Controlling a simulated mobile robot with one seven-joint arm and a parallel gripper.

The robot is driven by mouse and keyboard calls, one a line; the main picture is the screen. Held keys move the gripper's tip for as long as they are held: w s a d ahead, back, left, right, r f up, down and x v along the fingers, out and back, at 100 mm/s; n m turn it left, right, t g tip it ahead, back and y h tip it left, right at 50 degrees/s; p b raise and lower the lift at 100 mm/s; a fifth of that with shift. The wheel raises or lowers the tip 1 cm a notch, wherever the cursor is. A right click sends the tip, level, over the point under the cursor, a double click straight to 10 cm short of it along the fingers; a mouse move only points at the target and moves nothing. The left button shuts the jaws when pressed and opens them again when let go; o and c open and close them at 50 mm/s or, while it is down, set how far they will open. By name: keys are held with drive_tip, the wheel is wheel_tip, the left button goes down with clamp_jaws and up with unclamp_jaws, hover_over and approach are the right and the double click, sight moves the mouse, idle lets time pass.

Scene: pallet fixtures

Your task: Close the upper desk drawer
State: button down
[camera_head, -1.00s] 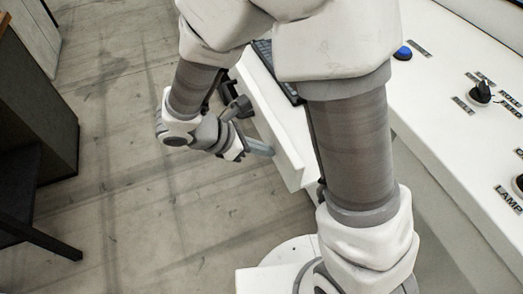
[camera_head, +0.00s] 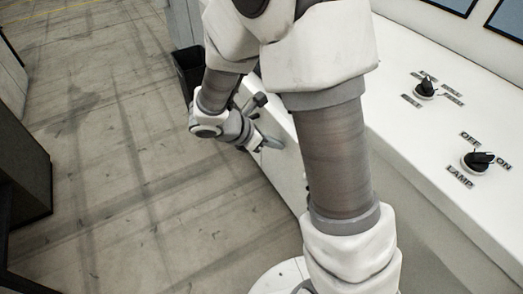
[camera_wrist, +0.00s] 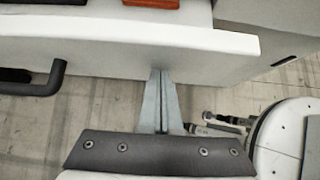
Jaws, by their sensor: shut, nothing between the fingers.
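The white drawer front (camera_wrist: 105,52) crosses the upper part of the wrist view, with a dark bar handle (camera_wrist: 45,82) at left. The drawer stands at least partly open: its right end juts out from the desk body (camera_wrist: 270,42), and an orange-red item (camera_wrist: 151,3) shows behind the front. My gripper (camera_wrist: 161,74) is shut and empty, its fingertips at the lower part of the drawer front, right of the handle; contact is unclear. In the head view my gripper (camera_head: 272,142) is beside the white desk side, and my arm hides most of the drawer.
The white desk top (camera_head: 400,125) carries black knobs, one by the LAMP label (camera_head: 475,160). A dark bin (camera_head: 187,66) stands beyond my arm. Dark furniture (camera_head: 25,160) is at left. The concrete floor between (camera_head: 120,150) is clear.

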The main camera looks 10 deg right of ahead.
drive_tip(key=w+d, duration=0.1)
drive_tip(key=d, duration=0.3)
drive_tip(key=w+d, duration=0.1)
drive_tip(key=d, duration=0.4)
drive_tip(key=w+d, duration=0.1)
drive_tip(key=d, duration=0.3)
drive_tip(key=shift+w+d, duration=0.25)
drive_tip(key=shift+w, duration=0.15)
drive_tip(key=shift+w+d+r, duration=0.1)
drive_tip(key=shift+w+d, duration=0.05)
drive_tip(key=shift+d, duration=0.4)
